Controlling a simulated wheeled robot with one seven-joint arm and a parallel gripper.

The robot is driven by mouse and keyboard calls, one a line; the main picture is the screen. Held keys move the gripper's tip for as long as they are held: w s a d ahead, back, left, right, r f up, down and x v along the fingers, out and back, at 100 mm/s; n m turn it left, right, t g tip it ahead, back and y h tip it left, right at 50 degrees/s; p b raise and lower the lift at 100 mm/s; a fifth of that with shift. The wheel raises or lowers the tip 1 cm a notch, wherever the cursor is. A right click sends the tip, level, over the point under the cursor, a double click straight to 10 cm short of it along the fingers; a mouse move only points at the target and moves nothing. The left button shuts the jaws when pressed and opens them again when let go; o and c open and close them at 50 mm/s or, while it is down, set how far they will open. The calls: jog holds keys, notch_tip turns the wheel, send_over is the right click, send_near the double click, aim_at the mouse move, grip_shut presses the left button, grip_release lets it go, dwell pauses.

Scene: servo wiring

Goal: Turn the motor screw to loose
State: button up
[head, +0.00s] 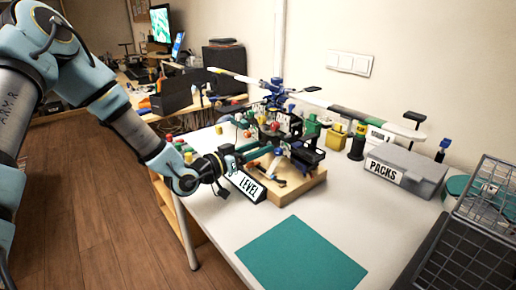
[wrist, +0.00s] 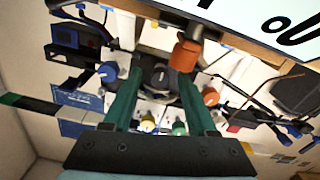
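The servo assembly, a cluster of dark, blue and white parts (head: 285,130), stands on a wooden base (head: 302,190) on the white table. My gripper (head: 262,152) reaches into it from the left, above the LEVEL sign (head: 248,184). In the wrist view the two green fingers of my gripper (wrist: 160,78) are spread apart. A dark round part (wrist: 161,82) shows between their tips; I cannot tell whether they touch it. An orange knob (wrist: 186,53) is just beyond the right fingertip. Which part is the motor screw is not clear.
A teal mat (head: 300,255) lies bare at the table's front. A grey PACKS box (head: 410,168) and wire racks (head: 470,240) stand to the right. In the wrist view, blue (wrist: 108,73), orange and yellow (wrist: 147,122) knobs and loose cables crowd the fingers.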

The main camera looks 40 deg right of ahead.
grip_shut()
jog(key=shift+n, duration=0.3)
dwell(0.4)
jog(key=n, duration=0.3)
jog(key=shift+w+n, duration=0.1)
jog(key=shift+n, duration=0.3)
jog(key=n, duration=0.3)
jog(key=shift+n+p, duration=0.3)
jog(key=n, duration=0.4)
jog(key=shift+n, duration=2.2)
